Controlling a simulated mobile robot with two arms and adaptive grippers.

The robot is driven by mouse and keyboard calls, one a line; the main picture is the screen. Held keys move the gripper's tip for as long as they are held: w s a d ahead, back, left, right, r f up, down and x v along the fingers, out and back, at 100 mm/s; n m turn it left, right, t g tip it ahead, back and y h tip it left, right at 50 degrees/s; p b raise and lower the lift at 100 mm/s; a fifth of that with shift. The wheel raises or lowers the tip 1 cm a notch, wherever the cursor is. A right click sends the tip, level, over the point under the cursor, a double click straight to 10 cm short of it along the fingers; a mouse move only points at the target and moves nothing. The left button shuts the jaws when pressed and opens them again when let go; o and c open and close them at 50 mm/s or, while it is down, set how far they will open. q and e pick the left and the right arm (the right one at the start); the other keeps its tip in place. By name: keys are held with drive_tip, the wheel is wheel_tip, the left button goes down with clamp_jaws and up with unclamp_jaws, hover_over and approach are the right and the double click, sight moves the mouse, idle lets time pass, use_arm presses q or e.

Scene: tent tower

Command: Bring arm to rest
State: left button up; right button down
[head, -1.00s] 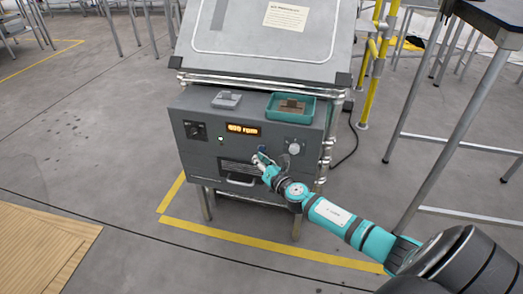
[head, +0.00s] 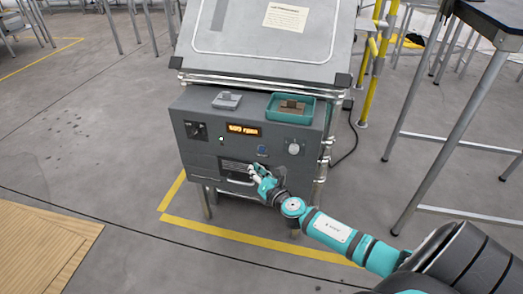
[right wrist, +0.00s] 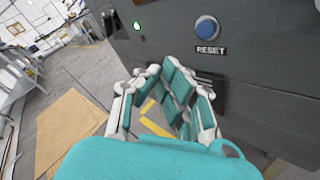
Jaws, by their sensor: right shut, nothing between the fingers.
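My right arm (head: 333,232) reaches in from the lower right of the head view. My right gripper (head: 258,172) is shut and empty in front of the grey machine's front panel (head: 208,152), below the blue button. In the right wrist view the gripper's fingers (right wrist: 167,92) are drawn together with nothing between them, apart from the blue RESET button (right wrist: 207,27). That button also shows uncovered in the head view (head: 262,149). My left gripper is not in view.
The panel carries a lit orange display (head: 243,129), a knob (head: 293,148) and a handle (head: 240,182). A teal tray (head: 272,109) stands on top. A tall table (head: 470,100) is at the right. A yellow line (head: 245,238) marks the floor.

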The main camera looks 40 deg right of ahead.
idle(0.6)
